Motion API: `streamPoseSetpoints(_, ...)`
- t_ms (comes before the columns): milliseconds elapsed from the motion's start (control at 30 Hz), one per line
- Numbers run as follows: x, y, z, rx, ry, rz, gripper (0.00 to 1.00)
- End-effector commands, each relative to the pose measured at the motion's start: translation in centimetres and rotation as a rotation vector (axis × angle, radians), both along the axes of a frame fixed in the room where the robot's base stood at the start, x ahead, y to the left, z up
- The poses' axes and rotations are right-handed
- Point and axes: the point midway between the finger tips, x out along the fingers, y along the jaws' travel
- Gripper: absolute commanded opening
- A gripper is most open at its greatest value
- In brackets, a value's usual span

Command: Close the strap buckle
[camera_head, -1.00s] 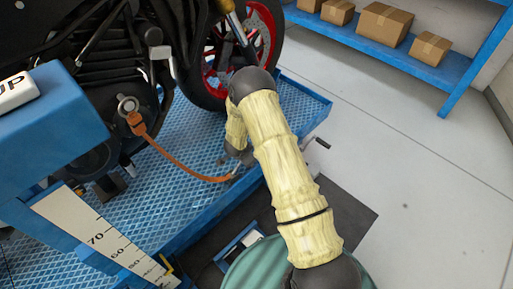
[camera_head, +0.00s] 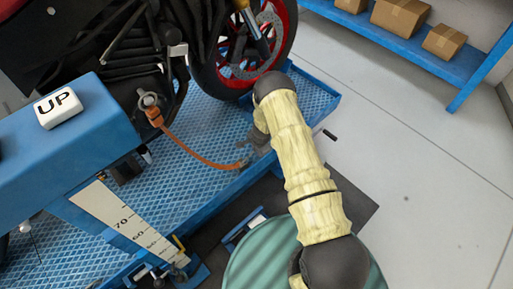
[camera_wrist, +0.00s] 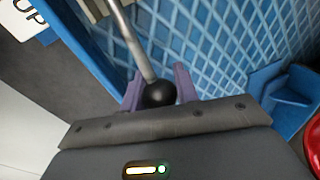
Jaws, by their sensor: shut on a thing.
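An orange strap (camera_head: 195,154) runs from a ring on the motorcycle's side down to the edge of the blue lift platform. A metal lever (camera_wrist: 133,40) with a black ball knob (camera_wrist: 159,93) shows in the wrist view. My gripper (camera_wrist: 158,90) has its two purple fingers on either side of the knob and is shut on it. In the head view my gripper (camera_head: 250,158) is small and partly hidden by my arm, near the strap's lower end. The buckle body cannot be made out clearly.
The blue lift platform (camera_head: 195,190) bears the dark motorcycle with its red wheel (camera_head: 278,50). A blue post with an UP button (camera_head: 58,107) and a height scale (camera_head: 125,222) stands at left. A green drum (camera_head: 262,262) is in front.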

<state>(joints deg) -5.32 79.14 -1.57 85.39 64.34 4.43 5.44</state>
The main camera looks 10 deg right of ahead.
Motion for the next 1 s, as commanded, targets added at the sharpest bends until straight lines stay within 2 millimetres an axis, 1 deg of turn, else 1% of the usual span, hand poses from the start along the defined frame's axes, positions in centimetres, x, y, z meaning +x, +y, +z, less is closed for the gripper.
streamPoseSetpoints(33,-0.29,0.07,-0.23,0.002,0.007,0.001,0.0)
streamPoseSetpoints(200,-0.27,0.07,-0.21,0.001,0.006,0.001,0.0)
streamPoseSetpoints(233,-0.27,0.07,-0.2,0.001,0.005,0.001,0.32)
streamPoseSetpoints(333,-0.21,0.12,-0.17,0.001,0.004,0.002,0.52)
streamPoseSetpoints(600,-0.08,-0.29,-0.09,-0.001,0.002,-0.005,0.52)
streamPoseSetpoints(867,-0.09,-0.1,-0.06,-0.003,0.001,-0.001,0.52)
streamPoseSetpoints(1000,-0.18,-0.03,0.45,-0.003,0.001,0.0,0.52)
